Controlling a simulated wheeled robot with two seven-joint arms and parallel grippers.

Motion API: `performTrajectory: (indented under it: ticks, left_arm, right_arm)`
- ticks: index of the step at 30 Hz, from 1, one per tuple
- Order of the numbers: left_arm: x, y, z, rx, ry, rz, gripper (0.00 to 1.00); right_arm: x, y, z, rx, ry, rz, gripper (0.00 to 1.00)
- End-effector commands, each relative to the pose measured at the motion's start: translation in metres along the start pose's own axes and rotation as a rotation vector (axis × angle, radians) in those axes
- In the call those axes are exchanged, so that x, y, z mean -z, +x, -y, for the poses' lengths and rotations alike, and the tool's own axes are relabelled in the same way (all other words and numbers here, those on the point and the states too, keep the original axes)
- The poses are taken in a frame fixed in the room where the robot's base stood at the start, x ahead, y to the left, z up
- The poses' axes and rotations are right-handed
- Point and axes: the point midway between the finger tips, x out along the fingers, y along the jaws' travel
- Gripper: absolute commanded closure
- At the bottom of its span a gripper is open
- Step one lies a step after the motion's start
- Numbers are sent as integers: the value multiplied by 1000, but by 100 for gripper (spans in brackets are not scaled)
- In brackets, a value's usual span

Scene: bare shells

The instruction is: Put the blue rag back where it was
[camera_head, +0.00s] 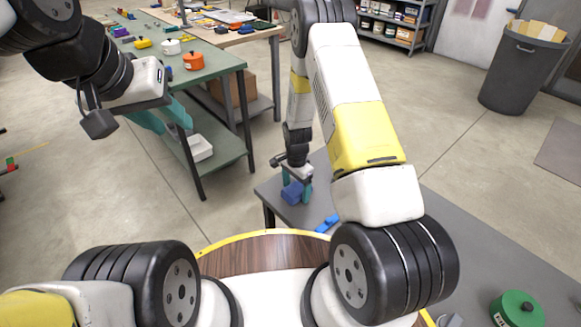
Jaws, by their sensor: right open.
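My left gripper (164,117) is at the upper left, in front of the green workbench. Its two teal fingers are apart and nothing shows between them.
A brighter blue item (327,224) lies close by on the grey table. A green round container (517,309) stands at the lower right. The green workbench (205,66) holds an orange pot (194,61) and a white pot (171,47). A dark bin (522,70) stands far right.

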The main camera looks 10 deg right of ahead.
Motion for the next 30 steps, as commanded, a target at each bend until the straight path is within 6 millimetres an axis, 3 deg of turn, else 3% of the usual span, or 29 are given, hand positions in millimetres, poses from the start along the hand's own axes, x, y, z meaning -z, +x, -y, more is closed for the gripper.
performTrajectory:
  ticks: [8, 21, 30]
  left_arm:
    - [0, 0, 0, 0, 0, 0, 64]
    - [0, 0, 0, 0, 0, 0, 64]
    - [0, 0, 0, 0, 0, 0, 64]
  right_arm:
    - [1, -13, 1, 3, 0, -2, 19]
    - [0, -100, 1, 3, -1, -2, 19]
    - [0, -140, 0, 21, -20, 1, 19]
